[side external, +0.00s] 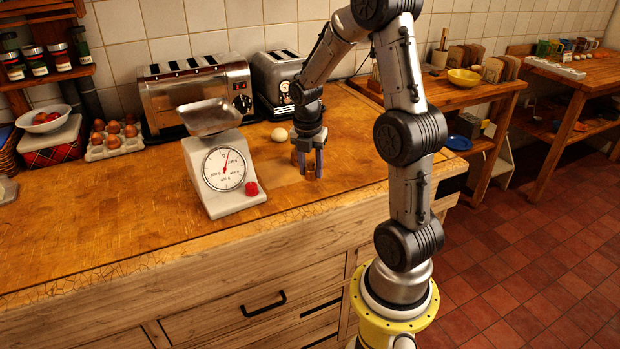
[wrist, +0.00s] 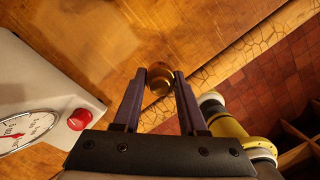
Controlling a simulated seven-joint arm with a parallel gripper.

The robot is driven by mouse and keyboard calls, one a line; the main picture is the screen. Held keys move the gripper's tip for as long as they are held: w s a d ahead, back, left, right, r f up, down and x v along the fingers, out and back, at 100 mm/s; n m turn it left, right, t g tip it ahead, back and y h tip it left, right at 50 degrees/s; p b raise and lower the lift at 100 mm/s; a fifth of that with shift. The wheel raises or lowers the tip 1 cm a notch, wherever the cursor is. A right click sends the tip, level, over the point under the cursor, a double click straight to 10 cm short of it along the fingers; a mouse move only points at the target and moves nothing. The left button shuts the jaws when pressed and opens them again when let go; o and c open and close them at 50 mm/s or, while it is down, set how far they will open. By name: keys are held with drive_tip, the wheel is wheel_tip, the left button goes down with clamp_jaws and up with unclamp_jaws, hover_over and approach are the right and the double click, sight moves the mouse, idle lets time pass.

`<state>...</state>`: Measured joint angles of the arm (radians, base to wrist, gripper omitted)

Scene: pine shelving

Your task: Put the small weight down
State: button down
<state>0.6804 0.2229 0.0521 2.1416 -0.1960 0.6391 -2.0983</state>
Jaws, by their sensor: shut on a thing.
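The small brass weight (wrist: 159,84) is between my fingertips in the wrist view. It also shows low between the fingers in the side view (side external: 310,174). My gripper (side external: 309,170) points down and is shut on this weight, just right of the kitchen scale (side external: 222,172). The fingers hide part of the weight. I cannot tell whether its base touches the wooden counter (side external: 130,215). The scale has an empty-looking metal pan (side external: 210,117), a round dial and a red knob (side external: 251,188), which also shows at the left of the wrist view (wrist: 79,119).
Two toasters (side external: 195,95) and an egg tray (side external: 117,146) stand at the back.

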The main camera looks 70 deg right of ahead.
sight(310, 179)
drive_tip(key=shift+w+d+f, duration=0.1)
drive_tip(key=shift+f, duration=0.8)
drive_tip(key=shift+w+d+f, duration=0.1)
drive_tip(key=shift+f, duration=0.75)
drive_tip(key=shift+f, duration=0.1)
drive_tip(key=shift+c, duration=2.3)
unclamp_jaws()
